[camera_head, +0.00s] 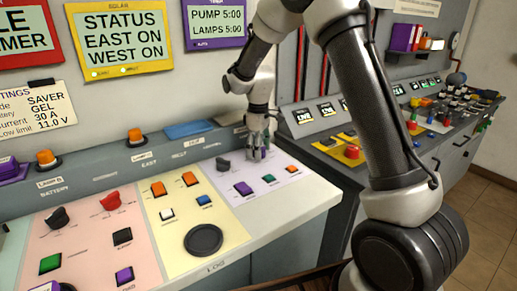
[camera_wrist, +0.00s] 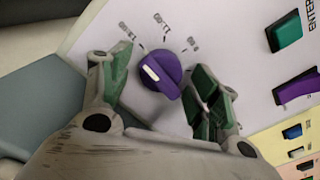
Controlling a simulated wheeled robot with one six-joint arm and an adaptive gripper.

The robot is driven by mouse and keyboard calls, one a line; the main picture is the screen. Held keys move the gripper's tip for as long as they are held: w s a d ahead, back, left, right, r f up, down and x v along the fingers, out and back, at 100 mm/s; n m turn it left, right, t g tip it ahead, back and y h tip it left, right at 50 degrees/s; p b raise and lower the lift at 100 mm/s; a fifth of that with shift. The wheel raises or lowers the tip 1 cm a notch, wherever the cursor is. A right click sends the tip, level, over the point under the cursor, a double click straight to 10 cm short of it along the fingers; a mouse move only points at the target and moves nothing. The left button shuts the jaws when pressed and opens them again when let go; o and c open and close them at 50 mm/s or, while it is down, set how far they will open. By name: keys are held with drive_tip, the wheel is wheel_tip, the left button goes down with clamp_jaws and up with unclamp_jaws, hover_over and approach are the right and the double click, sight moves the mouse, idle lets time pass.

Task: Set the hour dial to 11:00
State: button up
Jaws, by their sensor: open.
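A purple rotary dial with a white mark (camera_wrist: 160,74) sits on the pale lilac panel, between my fingers in the wrist view. My gripper (camera_wrist: 156,98) is open, with one green-padded finger on each side of the dial. I cannot tell whether either pad touches it. In the head view, my gripper (camera_head: 257,147) reaches down over the back of the lilac panel and mostly hides this dial.
A black knob (camera_head: 223,164) stands left of my gripper. Purple (camera_head: 243,188), green (camera_head: 269,179) and orange (camera_head: 291,169) switches lie in front. A purple sign (camera_head: 215,22) reads PUMP 5:00, LAMPS 5:00. A grey raised ledge (camera_head: 180,152) runs behind the panel.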

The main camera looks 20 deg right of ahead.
drive_tip(key=c, duration=0.9)
drive_tip(key=m, duration=0.4)
drive_tip(key=shift+d+m, duration=0.1)
drive_tip(key=shift+m, duration=2.3)
drive_tip(key=o, duration=0.9)
